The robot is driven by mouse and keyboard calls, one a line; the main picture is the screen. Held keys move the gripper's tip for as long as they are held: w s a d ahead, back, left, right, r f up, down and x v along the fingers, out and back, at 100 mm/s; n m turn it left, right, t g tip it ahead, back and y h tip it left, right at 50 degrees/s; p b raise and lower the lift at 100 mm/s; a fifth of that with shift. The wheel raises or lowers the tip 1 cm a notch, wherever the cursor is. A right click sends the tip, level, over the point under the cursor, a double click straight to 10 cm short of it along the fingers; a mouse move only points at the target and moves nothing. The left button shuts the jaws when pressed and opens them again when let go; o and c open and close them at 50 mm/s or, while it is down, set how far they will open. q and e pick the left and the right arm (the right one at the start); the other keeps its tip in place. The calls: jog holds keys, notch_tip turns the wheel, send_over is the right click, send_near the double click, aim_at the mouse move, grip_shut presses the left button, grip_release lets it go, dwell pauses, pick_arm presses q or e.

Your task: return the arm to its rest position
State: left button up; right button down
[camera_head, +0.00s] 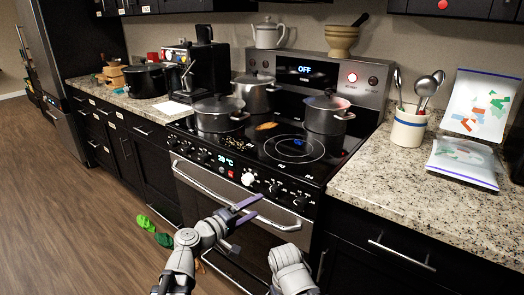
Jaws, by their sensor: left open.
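My left gripper (254,206) is open and empty, with its two fingers spread apart. It is in front of the stove (262,178), over the oven door and its handle in the picture. I cannot tell whether it touches them. A grey link of my other arm shows at the bottom middle, but its gripper is not visible.
Several pots stand on the stovetop, including a right one (326,115) and a front left one (218,116). A utensil crock (408,128) and plastic bags (463,162) are on the right counter. Green items (146,223) lie low at left. The wooden floor (60,220) is mostly clear.

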pick_arm(q)
jog(key=s+a+f+m+g+y, duration=0.1)
jog(key=s+f+m+g+y, duration=0.2)
jog(key=f, duration=0.4)
jog(key=s+f+m+g+y, duration=0.25)
jog(key=s+f+g, duration=0.25)
jog(key=f, duration=0.3)
jog(key=s+a+f+m+g+y, duration=0.1)
jog(key=s+a+f+g+y, duration=0.15)
jog(key=a, duration=0.25)
jog(key=s+a+f+m+g+y, duration=0.1)
jog(key=s+a+f+y, duration=0.1)
jog(key=s+a+y, duration=0.3)
jog(key=s+d+r+m+p, duration=0.1)
jog(key=d+r+p, duration=0.2)
jog(key=r+p, duration=0.4)
jog(key=s+d+r+m+p, duration=0.1)
jog(key=s+d+r+p, duration=0.1)
jog(key=r+p, duration=0.6)
jog(key=s+d+r+m+g+p, duration=0.1)
jog(key=d+r+p, duration=0.4)
jog(key=r+p, duration=0.3)
jog(key=shift+s+h, duration=0.3)
jog(key=shift+s, duration=0.05)
jog(key=shift+m, duration=0.25)
